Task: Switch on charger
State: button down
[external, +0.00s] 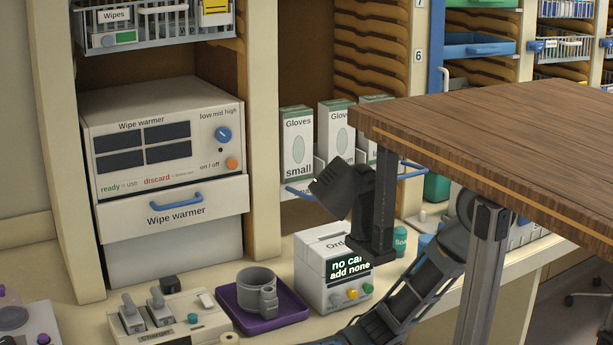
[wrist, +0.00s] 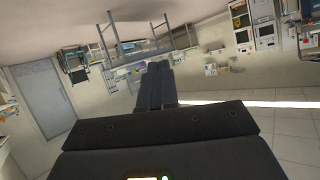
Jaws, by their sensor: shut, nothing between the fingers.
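The charger (external: 172,311) is a cream box at the lower left of the external view, labelled on its front edge. Two grey upright pieces stand in it, with a teal knob (external: 193,318) and a pale switch-like piece (external: 206,299) at its right. The switch's state is too small to tell. My gripper (wrist: 158,66) is shut and empty in the wrist view, its dark fingers together, pointing out into the room. In the external view my dark arm reaches up at right of centre, partly hidden by the table, well apart from the charger. The wrist view does not show the charger.
A purple tray (external: 238,321) with a grey mug (external: 257,290) stands right of the charger. A white box with a lit display (external: 349,269) is farther right. The wipe warmer (external: 165,150) stands behind. A brown tabletop (external: 510,140) overhangs the right side near my arm.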

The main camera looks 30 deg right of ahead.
jog(key=w+d+f+n+t+h+b, duration=0.2)
jog(key=w+n+t+h, duration=0.1)
jog(key=w+n+h, duration=0.35)
jog(key=w+d+r+n+t+p, duration=0.2)
jog(key=w+d+r+t+p, duration=0.15)
jog(key=w+r, duration=0.95)
jog(key=w+d+r+n+t+p, duration=0.2)
jog(key=w+r+p, duration=0.3)
jog(key=w+r, duration=0.75)
jog(key=w+d+f+b, duration=0.1)
jog(key=w+d+b, duration=0.1)
jog(key=w, duration=0.5)
jog(key=w+d+f+m+b, duration=0.1)
jog(key=w+d+b, duration=0.1)
jog(key=w, duration=0.5)
jog(key=w+d+f+m+b, duration=0.1)
jog(key=w+d+b, duration=0.1)
jog(key=w+b, duration=0.2)
jog(key=w+h, duration=0.1)
jog(key=w, duration=0.2)
jog(key=shift+w+d+f, duration=0.15)
jog(key=shift+d+f, duration=0.2)
jog(key=shift+f, duration=0.05)
